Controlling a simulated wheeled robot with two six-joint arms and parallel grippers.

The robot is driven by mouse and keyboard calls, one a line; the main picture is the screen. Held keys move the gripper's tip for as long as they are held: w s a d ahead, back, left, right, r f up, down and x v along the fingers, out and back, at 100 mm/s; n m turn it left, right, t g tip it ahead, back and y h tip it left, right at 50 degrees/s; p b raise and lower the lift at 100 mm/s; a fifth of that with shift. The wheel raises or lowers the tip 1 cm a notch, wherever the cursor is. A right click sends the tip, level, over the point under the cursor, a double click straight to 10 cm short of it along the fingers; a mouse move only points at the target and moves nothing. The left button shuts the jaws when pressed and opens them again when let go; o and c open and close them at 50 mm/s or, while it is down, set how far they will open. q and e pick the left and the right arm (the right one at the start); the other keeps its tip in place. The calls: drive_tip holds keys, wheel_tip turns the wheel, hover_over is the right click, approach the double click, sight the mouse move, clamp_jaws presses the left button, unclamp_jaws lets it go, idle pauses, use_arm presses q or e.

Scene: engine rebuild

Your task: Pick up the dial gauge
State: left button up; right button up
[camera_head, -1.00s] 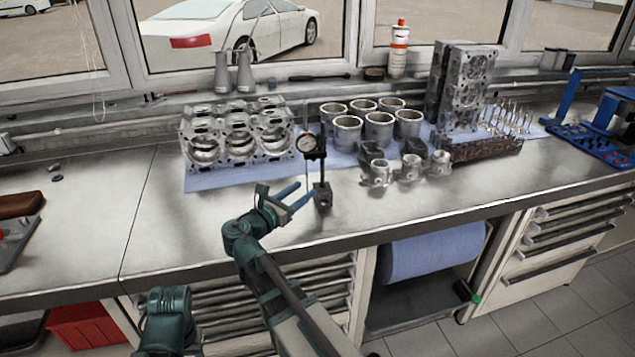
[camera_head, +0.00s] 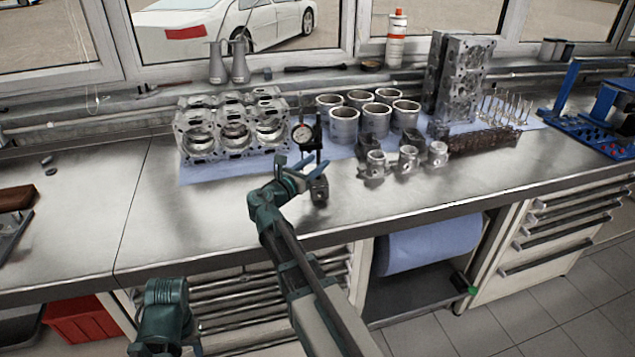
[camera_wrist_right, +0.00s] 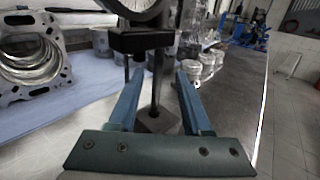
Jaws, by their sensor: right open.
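The dial gauge (camera_head: 302,133) has a round white face and sits on a dark upright stand with a small block base (camera_head: 319,190), on the bench in front of the blue cloth. In the right wrist view its dial (camera_wrist_right: 130,6) is cut off at the top edge, and its clamp and post show below. My right gripper (camera_head: 307,165) is open at the stand, above the base. In the wrist view, the post stands between the two blue fingers of the right gripper (camera_wrist_right: 159,78), with gaps on both sides. My left gripper is not in view.
Several metal cylinder liners (camera_head: 343,125) and pistons (camera_head: 375,165) stand to the right. Bare bench (camera_head: 150,215) lies to the left and in front.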

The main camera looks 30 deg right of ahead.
drive_tip(key=x, duration=0.5)
drive_tip(key=shift+w+f, duration=0.1)
drive_tip(key=shift+w, duration=0.15)
clamp_jaws()
idle(1.3)
